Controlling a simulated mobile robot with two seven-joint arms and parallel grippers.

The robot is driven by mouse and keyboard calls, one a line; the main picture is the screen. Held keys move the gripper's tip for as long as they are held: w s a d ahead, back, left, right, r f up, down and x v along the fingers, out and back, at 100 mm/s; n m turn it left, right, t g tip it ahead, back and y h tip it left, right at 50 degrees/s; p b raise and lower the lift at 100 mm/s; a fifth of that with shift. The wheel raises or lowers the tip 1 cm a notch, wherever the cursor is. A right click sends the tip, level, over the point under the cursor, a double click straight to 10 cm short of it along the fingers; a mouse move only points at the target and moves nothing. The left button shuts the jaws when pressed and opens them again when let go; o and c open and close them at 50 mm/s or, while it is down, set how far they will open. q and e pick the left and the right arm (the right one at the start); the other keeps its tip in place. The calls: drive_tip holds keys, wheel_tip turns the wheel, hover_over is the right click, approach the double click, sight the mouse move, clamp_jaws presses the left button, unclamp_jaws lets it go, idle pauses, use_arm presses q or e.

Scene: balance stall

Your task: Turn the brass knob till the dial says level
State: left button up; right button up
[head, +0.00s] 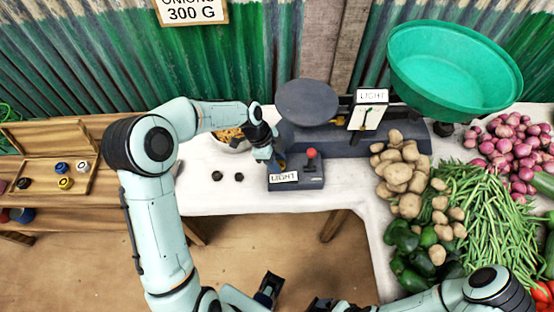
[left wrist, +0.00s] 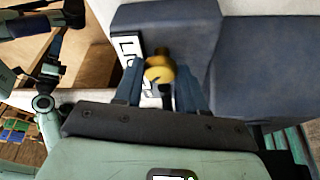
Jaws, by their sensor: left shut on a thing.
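The brass knob (left wrist: 160,70) sits on the side of a dark blue-grey housing in the left wrist view, between my left gripper's fingers. My left gripper (head: 277,160) is shut on it at the left end of the small scale box (head: 312,180); the arm mostly hides the knob in the head view. The box bears a LIGHT label (head: 284,177) and a red button (head: 311,153). Behind it stands the balance with a round dark pan (head: 306,101) and an upright white dial (head: 368,118), headed LIGHT. A dark part, perhaps my right gripper (head: 268,288), shows low in the head view; its jaws are unclear.
A green basin (head: 452,68) sits at the balance's right. Potatoes (head: 400,178), onions (head: 510,145), beans (head: 480,205) and peppers (head: 408,262) crowd the table's right. Two dark weights (head: 228,176) lie left of the box. A wooden tray (head: 50,140) holds several small weights.

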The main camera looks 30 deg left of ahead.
use_arm(q)
drive_tip(key=shift+m, duration=0.3)
use_arm(e)
drive_tip(key=shift+r, duration=0.15)
use_arm(q)
drive_tip(key=m, duration=0.1)
drive_tip(key=m+g+p, duration=0.1)
drive_tip(key=m, duration=0.1)
drive_tip(key=shift+w+r+m+g, duration=0.1)
drive_tip(key=shift+w+m+g, duration=0.1)
drive_tip(key=shift+m+g, duration=0.1)
drive_tip(key=shift+w+m+g+y+p, duration=0.15)
drive_tip(key=shift+m+g+p, duration=0.4)
drive_tip(key=shift+m, duration=0.55)
drive_tip(key=shift+m+g+y+p, duration=0.15)
drive_tip(key=shift+m+g+p, duration=0.1)
drive_tip(key=shift+m+p, duration=0.65)
use_arm(e)
drive_tip(key=shift+w+r, duration=0.3)
drive_tip(key=shift+r, duration=0.3)
drive_tip(key=shift+w+r, duration=0.25)
drive_tip(key=shift+r, duration=0.4)
drive_tip(key=shift+w+r, duration=0.3)
drive_tip(key=shift+r, duration=0.3)
use_arm(q)
drive_tip(key=shift+m, duration=0.3)
drive_tip(key=o, duration=1)
drive_tip(key=shift+o, duration=0.2)
